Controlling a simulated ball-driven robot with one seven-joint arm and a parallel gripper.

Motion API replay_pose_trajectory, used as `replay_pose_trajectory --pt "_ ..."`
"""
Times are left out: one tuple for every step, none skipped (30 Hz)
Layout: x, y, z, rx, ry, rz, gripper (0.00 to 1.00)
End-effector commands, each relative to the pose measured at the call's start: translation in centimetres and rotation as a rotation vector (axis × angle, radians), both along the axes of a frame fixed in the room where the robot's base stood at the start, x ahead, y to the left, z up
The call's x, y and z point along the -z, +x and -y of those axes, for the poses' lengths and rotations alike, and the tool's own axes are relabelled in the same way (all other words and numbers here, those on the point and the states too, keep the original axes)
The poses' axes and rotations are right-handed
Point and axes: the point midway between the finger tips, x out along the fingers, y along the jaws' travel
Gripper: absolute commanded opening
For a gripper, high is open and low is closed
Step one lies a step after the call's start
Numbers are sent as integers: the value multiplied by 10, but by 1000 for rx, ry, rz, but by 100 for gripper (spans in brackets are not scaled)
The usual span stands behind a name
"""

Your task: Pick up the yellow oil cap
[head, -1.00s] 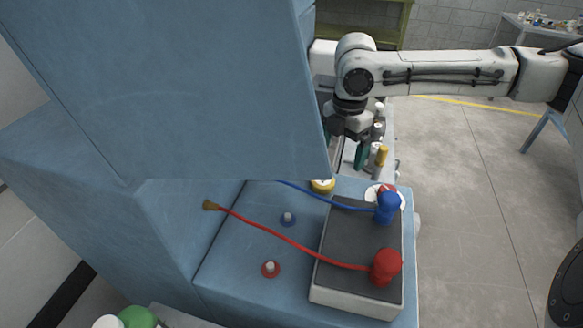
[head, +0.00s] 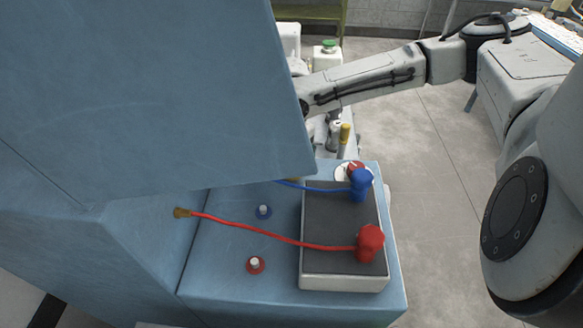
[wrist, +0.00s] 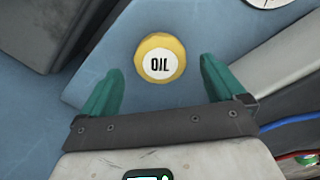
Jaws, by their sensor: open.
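The yellow oil cap (wrist: 178,52) shows in the wrist view as a round yellow ring with a white face marked OIL, set on a blue surface. My gripper (wrist: 160,78) is open, its two green fingers apart. The cap lies beyond the fingertips, roughly centred between them, with nothing between the fingers.
A grey-topped box (head: 340,235) with red (head: 369,242) and blue (head: 361,185) plugs and cables stands on the blue housing (head: 215,270). A large blue panel (head: 150,90) overhangs at left. A yellow-topped bottle (head: 345,138) stands behind. The floor at right is open.

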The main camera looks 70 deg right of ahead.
Motion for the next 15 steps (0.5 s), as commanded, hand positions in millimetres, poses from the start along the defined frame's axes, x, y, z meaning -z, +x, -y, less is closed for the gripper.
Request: replay_pose_trajectory --pt "7 0 0 0 0 -1 96" --pt "11 0 0 0 -1 -1 96" --pt "15 0 0 1 0 -1 96" --pt "18 0 -1 0 1 0 96" --pt "20 0 -1 0 1 0 96" --pt "22 0 -1 0 0 0 96" --pt "23 0 0 0 0 0 96" --pt "23 0 0 0 -1 0 96" --pt "23 0 0 0 -1 0 96" --pt "23 0 0 0 -1 0 96" --pt "23 0 0 0 -1 0 96" --pt "23 0 0 0 -1 0 96" --pt "23 0 0 0 -1 0 96" --pt "23 0 0 0 -1 0 94" --pt "23 0 0 0 -1 0 90"
